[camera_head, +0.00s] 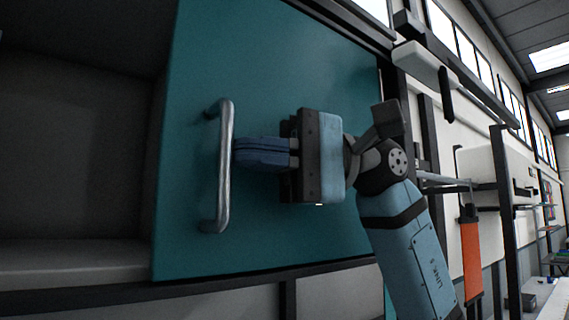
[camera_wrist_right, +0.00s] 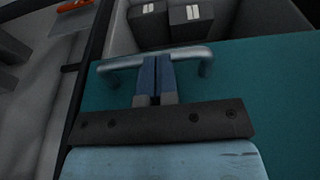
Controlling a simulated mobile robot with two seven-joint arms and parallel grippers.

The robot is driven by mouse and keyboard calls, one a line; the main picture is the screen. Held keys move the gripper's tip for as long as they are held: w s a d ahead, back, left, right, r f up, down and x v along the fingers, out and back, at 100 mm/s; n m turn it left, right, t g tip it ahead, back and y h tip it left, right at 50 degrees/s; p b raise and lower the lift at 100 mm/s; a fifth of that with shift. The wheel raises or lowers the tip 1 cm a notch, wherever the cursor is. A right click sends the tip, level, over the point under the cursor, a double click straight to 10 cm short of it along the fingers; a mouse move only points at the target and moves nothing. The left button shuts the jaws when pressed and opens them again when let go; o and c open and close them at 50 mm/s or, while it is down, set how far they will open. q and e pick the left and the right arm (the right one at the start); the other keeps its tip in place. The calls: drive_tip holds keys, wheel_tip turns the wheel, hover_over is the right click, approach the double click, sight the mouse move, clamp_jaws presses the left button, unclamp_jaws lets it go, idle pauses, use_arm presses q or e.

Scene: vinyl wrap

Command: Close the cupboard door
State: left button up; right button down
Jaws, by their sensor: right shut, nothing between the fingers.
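The teal cupboard door (camera_head: 290,75) fills the middle of the head view, and the cupboard's open interior (camera_head: 75,150) shows to its left. A silver bar handle (camera_head: 225,165) stands upright near the door's left edge. My right gripper (camera_head: 238,154) is shut and empty, its blue fingers pointing left with the tips at the right side of the handle bar. In the right wrist view the shut fingers (camera_wrist_right: 155,60) reach the handle (camera_wrist_right: 122,62); whether they press on it I cannot tell. The teal door (camera_wrist_right: 270,85) also shows there. My left gripper is out of view.
Two grey boxes (camera_wrist_right: 190,25) with white labels sit beyond the door's edge in the right wrist view. In the head view a dark frame runs along the door's top and bottom. An orange item (camera_head: 471,260) hangs at the right.

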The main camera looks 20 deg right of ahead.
use_arm(q)
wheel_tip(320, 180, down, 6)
drive_tip(key=b, duration=0.6)
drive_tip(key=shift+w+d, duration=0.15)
use_arm(e)
drive_tip(key=s+a, duration=0.3)
drive_tip(key=a, duration=0.6)
drive_tip(key=s+a, duration=0.4)
drive_tip(key=a, duration=0.6)
drive_tip(key=s+a, duration=0.3)
drive_tip(key=a, duration=0.7)
drive_tip(key=shift+s+a, duration=0.15)
drive_tip(key=shift+s, duration=0.2)
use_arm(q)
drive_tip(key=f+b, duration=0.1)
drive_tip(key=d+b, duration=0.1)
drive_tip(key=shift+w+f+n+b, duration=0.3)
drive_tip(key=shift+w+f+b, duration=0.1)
use_arm(e)
drive_tip(key=w+d, duration=0.2)
drive_tip(key=d, duration=1.2)
drive_tip(key=shift+a, duration=0.1)
